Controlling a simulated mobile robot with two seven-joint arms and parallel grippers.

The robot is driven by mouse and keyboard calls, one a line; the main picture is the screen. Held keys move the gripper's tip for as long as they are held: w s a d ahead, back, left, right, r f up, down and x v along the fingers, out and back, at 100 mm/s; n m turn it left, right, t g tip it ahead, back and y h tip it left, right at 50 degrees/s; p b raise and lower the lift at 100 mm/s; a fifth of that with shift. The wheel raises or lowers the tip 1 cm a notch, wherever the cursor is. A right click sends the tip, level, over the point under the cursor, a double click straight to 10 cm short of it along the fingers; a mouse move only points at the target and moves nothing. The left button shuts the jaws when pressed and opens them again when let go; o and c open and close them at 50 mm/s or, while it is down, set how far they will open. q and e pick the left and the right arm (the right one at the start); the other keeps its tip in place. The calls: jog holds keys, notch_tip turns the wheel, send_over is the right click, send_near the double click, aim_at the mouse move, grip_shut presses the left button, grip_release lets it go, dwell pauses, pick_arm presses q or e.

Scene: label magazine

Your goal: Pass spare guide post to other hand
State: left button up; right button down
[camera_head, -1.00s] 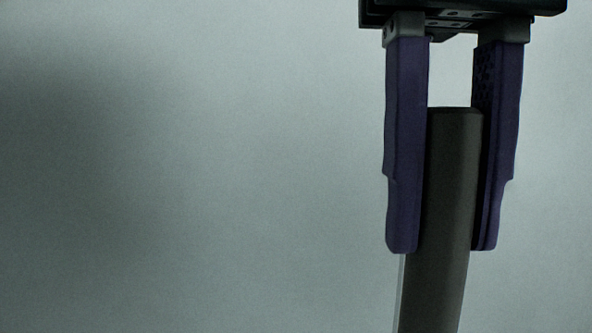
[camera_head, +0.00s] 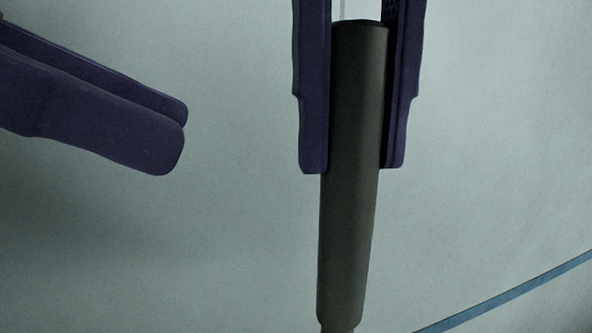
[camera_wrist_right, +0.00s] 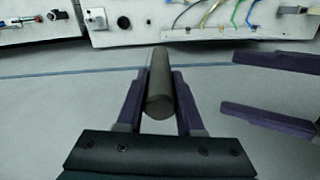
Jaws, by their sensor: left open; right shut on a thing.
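The spare guide post (camera_head: 348,230) is a dark grey, round post hanging near upright in the middle of the head view. Its narrower lower end runs out of the picture at the bottom. My right gripper (camera_head: 354,165) is shut on its upper part, one purple finger on each side. In the right wrist view the post (camera_wrist_right: 160,90) lies between the fingers of the right gripper (camera_wrist_right: 160,75). My left gripper (camera_head: 172,135) is open and empty, to the left of the post and apart from it. Its fingers (camera_wrist_right: 270,90) also show at the right of the wrist view.
A blue line (camera_head: 510,305) crosses the pale floor at the lower right. In the right wrist view, white panels (camera_wrist_right: 150,28) with fittings and coloured cables stand at the back. The space between my left fingertips and the post is clear.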

aim_at(321, 191)
pick_arm(q)
jog(key=x, duration=1)
jog(key=shift+d+f, duration=0.1)
jog(key=shift+d, duration=0.2)
jog(key=shift+c, duration=0.4)
jog(key=shift+w, duration=0.1)
jog(key=c, duration=0.7)
jog(key=shift+w+a, duration=0.1)
grip_shut()
pick_arm(e)
jog(key=shift+s, duration=0.1)
jog(key=shift+c, duration=2.3)
grip_release()
jog(key=shift+r, duration=0.1)
